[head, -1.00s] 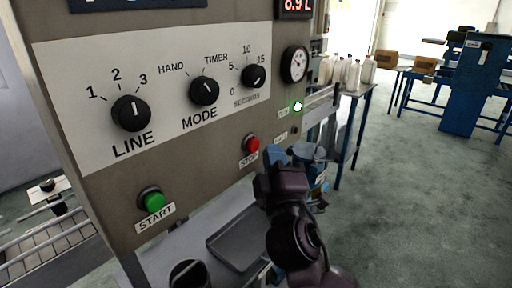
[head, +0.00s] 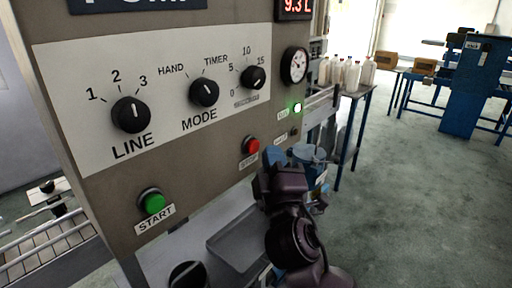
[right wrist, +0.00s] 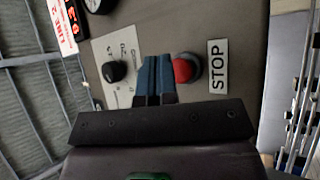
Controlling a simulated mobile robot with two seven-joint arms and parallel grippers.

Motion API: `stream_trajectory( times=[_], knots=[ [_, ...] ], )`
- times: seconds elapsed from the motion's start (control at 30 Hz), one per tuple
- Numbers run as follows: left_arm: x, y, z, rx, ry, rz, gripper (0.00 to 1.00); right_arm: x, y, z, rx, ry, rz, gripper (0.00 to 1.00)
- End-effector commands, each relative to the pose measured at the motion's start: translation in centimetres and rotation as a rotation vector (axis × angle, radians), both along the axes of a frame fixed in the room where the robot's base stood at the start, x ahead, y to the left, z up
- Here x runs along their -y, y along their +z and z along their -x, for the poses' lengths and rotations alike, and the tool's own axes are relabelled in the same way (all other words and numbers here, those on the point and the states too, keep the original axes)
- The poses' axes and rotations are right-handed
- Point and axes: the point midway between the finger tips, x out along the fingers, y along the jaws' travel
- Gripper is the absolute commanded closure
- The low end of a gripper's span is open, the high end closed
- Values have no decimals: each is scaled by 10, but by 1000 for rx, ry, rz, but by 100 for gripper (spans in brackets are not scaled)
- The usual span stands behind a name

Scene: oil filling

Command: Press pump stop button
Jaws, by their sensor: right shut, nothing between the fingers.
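The red stop button (head: 252,146) is on the grey pump panel (head: 215,150), above its STOP label. It also shows in the right wrist view (right wrist: 186,69), beside the sideways STOP label (right wrist: 217,66). My right gripper (right wrist: 155,76) is shut and empty, with its blue fingers just left of the button in that view. I cannot tell whether they touch the button or panel. In the head view, my right gripper (head: 264,170) is just below and right of the button. My left gripper is not in view.
A green START button (head: 154,203) is lower left on the panel. Several knobs, a gauge (head: 295,65), a lit green lamp (head: 297,107) and a display (head: 296,8) reading 9.3 L are above. A grey tray (head: 238,243) lies below.

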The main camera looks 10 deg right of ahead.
Motion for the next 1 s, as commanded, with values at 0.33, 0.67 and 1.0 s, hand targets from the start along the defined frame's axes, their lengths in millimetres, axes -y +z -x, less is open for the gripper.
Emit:
stream_trajectory(
  times=[0.33, 0.67, 1.0],
  knots=[
    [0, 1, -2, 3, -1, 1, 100, 0, 0, 0, 0, 0, 0, 100],
    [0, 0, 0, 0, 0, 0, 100, 0, 0, 0, 0, 0, 0, 100],
    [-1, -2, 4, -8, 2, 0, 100, 0, 0, 0, 0, 0, 0, 100]
  ],
)
